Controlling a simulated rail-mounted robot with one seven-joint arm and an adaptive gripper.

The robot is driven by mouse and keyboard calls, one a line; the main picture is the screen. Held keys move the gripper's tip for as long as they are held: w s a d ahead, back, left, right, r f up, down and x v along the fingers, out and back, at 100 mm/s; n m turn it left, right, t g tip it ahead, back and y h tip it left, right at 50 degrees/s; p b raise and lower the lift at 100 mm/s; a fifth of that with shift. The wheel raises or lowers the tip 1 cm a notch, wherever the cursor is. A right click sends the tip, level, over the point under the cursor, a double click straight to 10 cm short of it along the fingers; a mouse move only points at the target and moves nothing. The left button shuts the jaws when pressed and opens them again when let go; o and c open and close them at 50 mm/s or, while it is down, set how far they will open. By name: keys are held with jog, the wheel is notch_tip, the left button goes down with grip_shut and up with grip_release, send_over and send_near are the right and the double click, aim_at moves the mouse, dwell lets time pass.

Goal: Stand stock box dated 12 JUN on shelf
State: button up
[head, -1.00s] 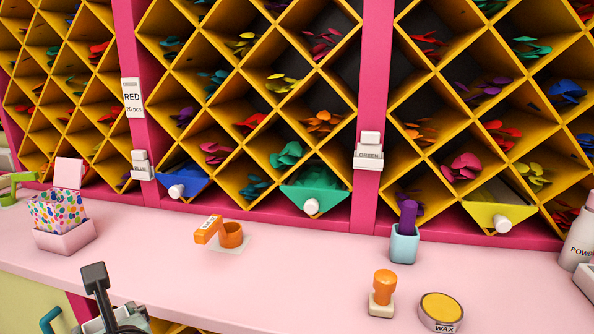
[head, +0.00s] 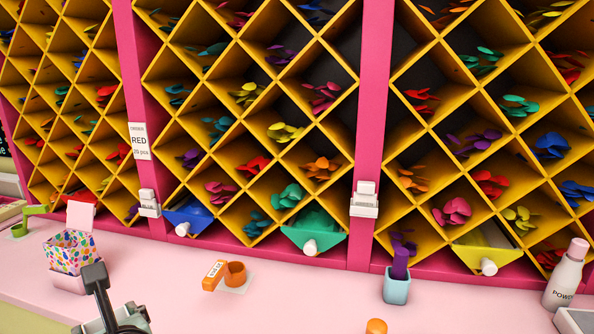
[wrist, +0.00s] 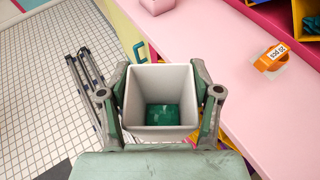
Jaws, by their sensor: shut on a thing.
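My gripper (wrist: 160,92) is shut on a pale grey open-topped box (wrist: 181,77), with one finger on each side of it. The box is upright to the wrist camera, and dark green contents (wrist: 162,115) show at its bottom. No date can be read on it. In the head view only a dark part of my gripper (head: 110,318) shows at the lower left; the box is hidden there. The yellow diamond-celled shelf (head: 330,130) with pink posts stands behind the counter, its cells holding coloured flat balloons.
A pink counter (head: 320,297) runs in front of the shelf. On it are a spotted box (head: 70,252), an orange dispenser (head: 226,274), a blue cup (head: 397,287) and a powder bottle (head: 567,275). Counter between dispenser and cup is clear.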

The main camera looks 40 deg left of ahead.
notch_tip(320, 180, up, 8)
jog(key=p, duration=0.7)
jog(key=shift+w+r, duration=0.1)
